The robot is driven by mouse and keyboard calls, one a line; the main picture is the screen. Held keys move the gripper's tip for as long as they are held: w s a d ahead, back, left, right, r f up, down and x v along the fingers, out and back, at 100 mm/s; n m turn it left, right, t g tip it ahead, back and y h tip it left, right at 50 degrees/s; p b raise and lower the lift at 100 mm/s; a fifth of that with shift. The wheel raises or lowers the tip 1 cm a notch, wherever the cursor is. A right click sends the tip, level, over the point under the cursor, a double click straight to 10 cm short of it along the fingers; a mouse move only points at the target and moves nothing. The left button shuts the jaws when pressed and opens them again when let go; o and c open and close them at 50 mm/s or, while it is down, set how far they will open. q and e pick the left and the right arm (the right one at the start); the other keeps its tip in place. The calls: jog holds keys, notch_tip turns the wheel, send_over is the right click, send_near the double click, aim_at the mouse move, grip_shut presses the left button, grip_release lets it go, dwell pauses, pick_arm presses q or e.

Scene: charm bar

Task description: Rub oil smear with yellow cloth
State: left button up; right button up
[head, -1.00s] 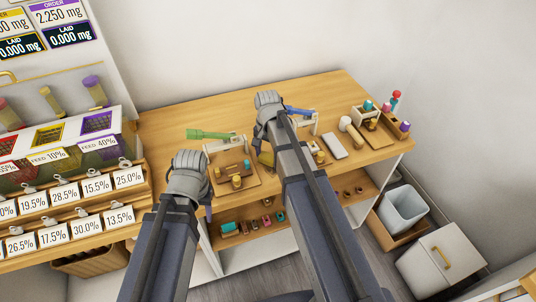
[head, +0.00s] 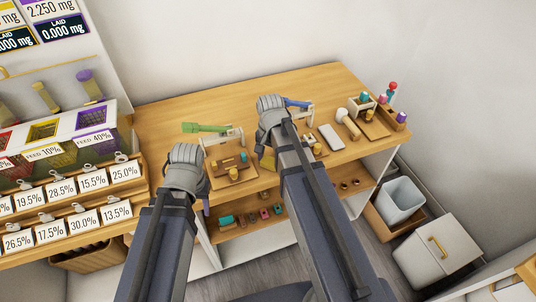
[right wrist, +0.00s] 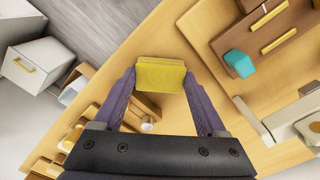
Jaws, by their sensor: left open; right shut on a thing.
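The yellow cloth (right wrist: 160,75) looks like a flat folded pad. It is between the purple fingers of my right gripper (right wrist: 160,84), which is shut on it. In the head view a part of the cloth (head: 268,161) shows beside my right arm, over the front part of the wooden table. Whether it touches the table is unclear. My left gripper (head: 206,206) is open, near the table's front edge, left of a wooden tray; its fingers are mostly hidden. I cannot make out an oil smear in either view.
The wooden tray (head: 218,185) with small pieces stands between my arms. A green tool (head: 204,128) lies behind it. A white slab (head: 331,137), a pestle-like tool (head: 347,122) and bottles stand at the right. The back of the wooden table (head: 200,105) is clear.

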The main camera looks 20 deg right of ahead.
jog(key=shift+s+d, duration=0.1)
jog(key=shift+s, duration=1.1)
jog(key=shift+r, duration=0.1)
notch_tip(320, 180, up, 6)
jog(key=p, duration=0.6)
jog(key=shift+w, duration=0.1)
notch_tip(320, 180, up, 3)
jog(key=p, duration=0.3)
